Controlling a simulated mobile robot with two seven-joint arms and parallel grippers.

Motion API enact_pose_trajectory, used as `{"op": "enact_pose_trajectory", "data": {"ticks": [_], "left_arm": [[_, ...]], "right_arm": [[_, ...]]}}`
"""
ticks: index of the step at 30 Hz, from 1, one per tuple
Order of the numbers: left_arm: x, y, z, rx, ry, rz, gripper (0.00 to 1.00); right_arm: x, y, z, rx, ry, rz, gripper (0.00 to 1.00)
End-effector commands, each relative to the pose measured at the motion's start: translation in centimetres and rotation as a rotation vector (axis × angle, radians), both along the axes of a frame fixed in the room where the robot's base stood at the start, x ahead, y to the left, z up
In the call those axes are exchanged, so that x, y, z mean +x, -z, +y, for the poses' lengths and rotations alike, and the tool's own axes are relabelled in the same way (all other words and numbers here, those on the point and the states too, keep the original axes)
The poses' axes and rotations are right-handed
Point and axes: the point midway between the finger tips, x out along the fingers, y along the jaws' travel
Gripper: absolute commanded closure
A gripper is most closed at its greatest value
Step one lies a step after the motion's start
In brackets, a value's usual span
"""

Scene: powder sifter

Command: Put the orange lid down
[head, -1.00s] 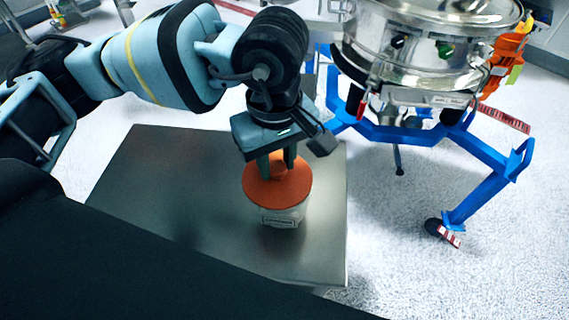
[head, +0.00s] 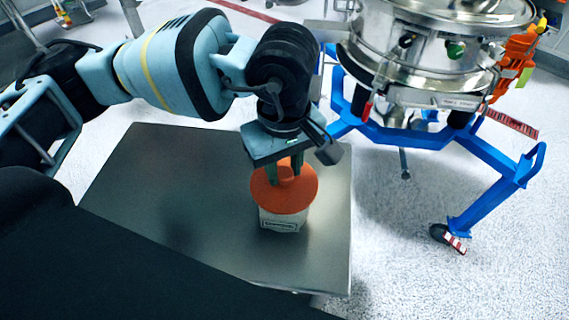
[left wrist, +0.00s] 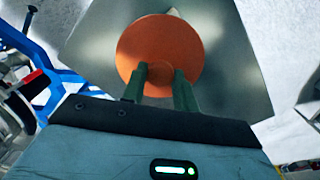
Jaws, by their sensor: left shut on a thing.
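The orange lid (head: 292,200) is a round disc with a raised knob. My left gripper (head: 285,170) points down and is shut on the knob. In the head view the lid sits directly over a pale jar (head: 283,223) with a label on its front. I cannot tell whether lid and jar touch. In the left wrist view the lid (left wrist: 160,42) faces the camera between the fingertips (left wrist: 160,80) and hides nearly all of the jar. Only a small pale bit shows past the lid's far edge. My right gripper is not in view.
The jar stands on a grey metal tabletop (head: 180,200), clear to the left of it. A steel sifter (head: 430,55) on a blue wheeled frame (head: 490,160) stands close by at the right. An orange device (head: 513,65) hangs on its side.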

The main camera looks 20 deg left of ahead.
Motion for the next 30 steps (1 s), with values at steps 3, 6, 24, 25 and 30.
{"op": "enact_pose_trajectory", "data": {"ticks": [3, 6, 24, 25, 30], "left_arm": [[0.0, 0.5, 0.0, 0.000, 0.000, 0.003, 0.92], [0.0, 0.5, 0.0, 0.001, 0.000, 0.002, 0.62], [0.1, -1.6, 0.0, -0.001, -0.001, -0.002, 0.49], [0.1, -2.1, 0.0, -0.001, -0.001, -0.004, 0.49], [0.1, -5.6, -0.1, -0.001, 0.001, -0.004, 0.49]], "right_arm": [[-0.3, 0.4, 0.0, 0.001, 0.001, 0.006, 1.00], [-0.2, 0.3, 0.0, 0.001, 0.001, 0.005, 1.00], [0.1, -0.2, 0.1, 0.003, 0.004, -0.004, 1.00], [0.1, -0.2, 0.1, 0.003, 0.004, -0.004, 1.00], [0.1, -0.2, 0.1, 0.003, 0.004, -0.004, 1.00]]}}
